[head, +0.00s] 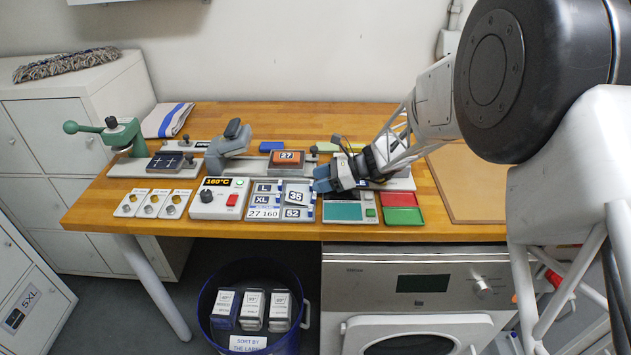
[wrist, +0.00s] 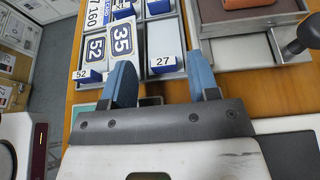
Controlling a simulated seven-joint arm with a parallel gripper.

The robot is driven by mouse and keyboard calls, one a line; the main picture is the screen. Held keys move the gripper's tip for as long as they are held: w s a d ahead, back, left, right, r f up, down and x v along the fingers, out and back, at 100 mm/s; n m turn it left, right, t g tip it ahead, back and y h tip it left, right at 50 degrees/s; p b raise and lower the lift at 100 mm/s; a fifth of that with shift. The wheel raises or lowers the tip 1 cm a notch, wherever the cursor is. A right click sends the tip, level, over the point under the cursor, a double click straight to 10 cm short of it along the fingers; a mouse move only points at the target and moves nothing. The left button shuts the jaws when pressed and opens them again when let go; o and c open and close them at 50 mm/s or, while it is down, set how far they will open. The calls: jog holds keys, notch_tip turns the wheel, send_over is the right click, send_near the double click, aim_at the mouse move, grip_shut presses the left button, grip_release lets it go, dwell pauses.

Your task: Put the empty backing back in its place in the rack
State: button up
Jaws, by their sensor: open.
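The rack (head: 283,207) is a grey tray with compartments on the bench front. In the wrist view, its compartment tagged 27 (wrist: 163,40) looks bare and pale grey. White-and-blue pieces marked 35 (wrist: 122,40) and 52 (wrist: 95,50) lie in the rack, the 35 slightly tilted. I cannot make out for certain which thing is the empty backing. My gripper (head: 322,180) is open, with blue fingers, at the rack's right edge. In the wrist view its fingertips (wrist: 161,72) straddle the 27 tag, with nothing seen held between them.
An orange-brown piece marked 27 (head: 287,157) sits on a grey stand behind the rack. A temperature controller (head: 208,207) stands left of the rack, a teal-screened device (head: 345,212) right. Red and green trays (head: 402,215) lie farther right. A blue bin (head: 248,285) is below.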

jog(key=v, duration=1)
jog(key=shift+d+r, duration=0.2)
jog(key=shift+r, duration=0.15)
dwell(0.3)
jog(key=s+d+r+n+h, duration=0.1)
jog(key=s+r+n+h, duration=0.4)
jog(key=s, duration=0.5)
jog(key=s+d+r+n+h, duration=0.15)
jog(key=s+r+n, duration=0.25)
jog(key=s+r, duration=0.45)
jog(key=s+d+n+t+h, duration=0.1)
jog(key=s+d+n+h, duration=0.1)
jog(key=s, duration=0.4)
jog(key=s+d+r+n+t+h, duration=0.1)
jog(key=s+d+n+h, duration=0.1)
jog(key=s+n, duration=0.2)
jog(key=s+d+n+h, duration=0.2)
jog(key=s+d+h, duration=0.1)
jog(key=s, duration=0.7)
jog(key=shift+s+n+t, duration=0.25)
jog(key=shift+n+t, duration=0.15)
